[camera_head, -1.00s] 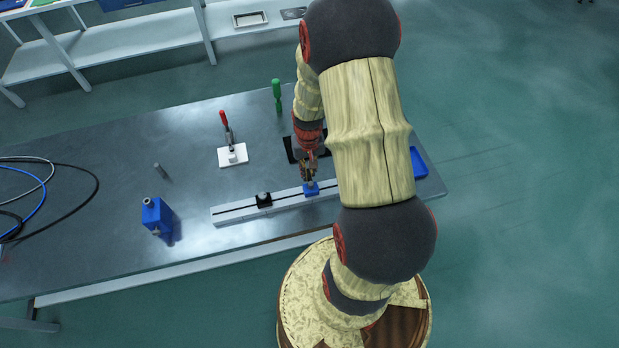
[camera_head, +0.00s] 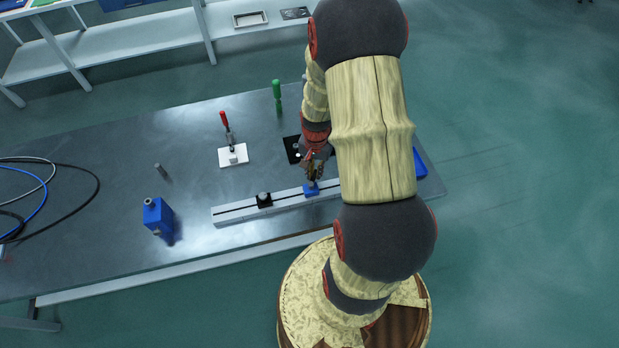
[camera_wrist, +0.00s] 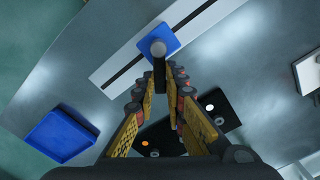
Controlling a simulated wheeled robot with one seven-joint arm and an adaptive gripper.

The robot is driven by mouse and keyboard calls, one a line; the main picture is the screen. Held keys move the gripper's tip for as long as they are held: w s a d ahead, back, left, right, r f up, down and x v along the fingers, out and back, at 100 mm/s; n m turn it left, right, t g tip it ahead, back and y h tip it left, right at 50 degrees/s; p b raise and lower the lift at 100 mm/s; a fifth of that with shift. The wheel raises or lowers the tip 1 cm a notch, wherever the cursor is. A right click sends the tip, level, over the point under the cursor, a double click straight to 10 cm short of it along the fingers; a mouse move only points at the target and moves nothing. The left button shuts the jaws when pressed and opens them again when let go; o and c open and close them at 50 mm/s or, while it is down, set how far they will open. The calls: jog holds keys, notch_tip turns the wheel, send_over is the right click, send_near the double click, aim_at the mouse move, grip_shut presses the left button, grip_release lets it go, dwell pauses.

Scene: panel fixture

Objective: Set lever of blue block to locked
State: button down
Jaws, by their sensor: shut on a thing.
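The blue block (camera_head: 311,191) sits on the light rail (camera_head: 240,212) near the front of the table, toward the rail's right part. In the wrist view the block (camera_wrist: 177,39) lies on the slotted rail, ahead of my fingertips. The fingers hide part of the lever, and I cannot read any lock marking.
A white-based red-handled clamp (camera_head: 233,155), a green-handled tool (camera_head: 277,92), a blue box (camera_head: 157,215) and a blue tray (camera_head: 419,163) stand around. Cables lie at left. The table's left-centre is mostly clear.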

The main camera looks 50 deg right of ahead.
dwell(0.3)
jog(key=shift+s+d+m, duration=0.1)
jog(key=shift+s+m, duration=0.25)
jog(key=shift+m, duration=0.55)
jog(key=shift+s+m, duration=0.3)
jog(key=shift+m, duration=0.6)
jog(key=shift+s+m+p, duration=0.2)
jog(key=shift+m+p, duration=0.1)
jog(key=shift+m, duration=0.3)
jog(key=shift+s+m, duration=0.35)
jog(key=shift+m, duration=0.75)
jog(key=m, duration=0.1)
jog(key=s+m, duration=0.1)
jog(key=m, duration=0.1)
jog(key=shift+a+p, duration=0.2)
jog(key=shift+p, duration=0.1)
jog(key=c, duration=1.9)
grip_release()
jog(key=shift+o, duration=0.3)
